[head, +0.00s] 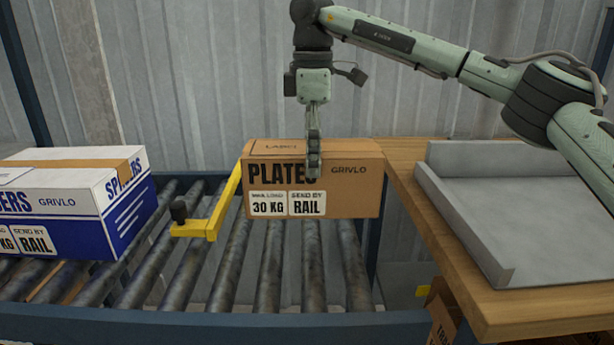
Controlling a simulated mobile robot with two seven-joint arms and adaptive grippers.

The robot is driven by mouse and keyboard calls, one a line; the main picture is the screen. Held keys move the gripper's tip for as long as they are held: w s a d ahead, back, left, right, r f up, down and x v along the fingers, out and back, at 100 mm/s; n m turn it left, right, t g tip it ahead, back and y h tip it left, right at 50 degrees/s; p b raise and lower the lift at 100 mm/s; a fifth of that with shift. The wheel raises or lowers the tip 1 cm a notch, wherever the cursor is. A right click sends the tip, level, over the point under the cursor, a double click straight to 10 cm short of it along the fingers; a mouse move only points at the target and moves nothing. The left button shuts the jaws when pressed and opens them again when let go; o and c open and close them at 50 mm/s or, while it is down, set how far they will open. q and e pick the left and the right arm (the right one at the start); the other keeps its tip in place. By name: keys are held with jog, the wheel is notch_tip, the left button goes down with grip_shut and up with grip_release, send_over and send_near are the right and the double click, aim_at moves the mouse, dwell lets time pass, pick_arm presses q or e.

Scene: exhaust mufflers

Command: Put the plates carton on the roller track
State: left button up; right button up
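The plates carton (345,200) is a brown box marked PLATES, 30 KG and SEND BY RAIL. It is upright over the back right part of the roller track (255,265), its right end overlapping the track's right side rail in the picture. I cannot tell whether its bottom touches the rollers. My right gripper (313,160) points down over the carton, one finger against its front face; the other finger is hidden behind it. It appears shut on the carton. My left gripper is not in view.
A white and blue carton (110,215) stands on the track at left. A yellow bar with a black knob (205,225) lies between the cartons. The rollers in front of the plates carton are bare. A wooden table (405,160) with an empty grey tray (500,215) is at right.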

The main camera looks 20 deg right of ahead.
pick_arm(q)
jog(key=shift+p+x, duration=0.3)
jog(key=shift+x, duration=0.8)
pick_arm(e)
jog(key=w+d+f, duration=0.1)
jog(key=w+f, duration=0.4)
jog(key=f, duration=0.2)
jog(key=shift+d, duration=0.3)
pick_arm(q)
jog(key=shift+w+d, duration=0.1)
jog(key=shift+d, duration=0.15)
pick_arm(e)
jog(key=shift+w+f, duration=0.1)
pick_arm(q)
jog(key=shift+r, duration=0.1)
pick_arm(e)
jog(key=o, duration=1.7)
jog(key=shift+f, duration=0.1)
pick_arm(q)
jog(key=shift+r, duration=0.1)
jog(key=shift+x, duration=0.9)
pick_arm(e)
jog(key=shift+r, duration=6.15)
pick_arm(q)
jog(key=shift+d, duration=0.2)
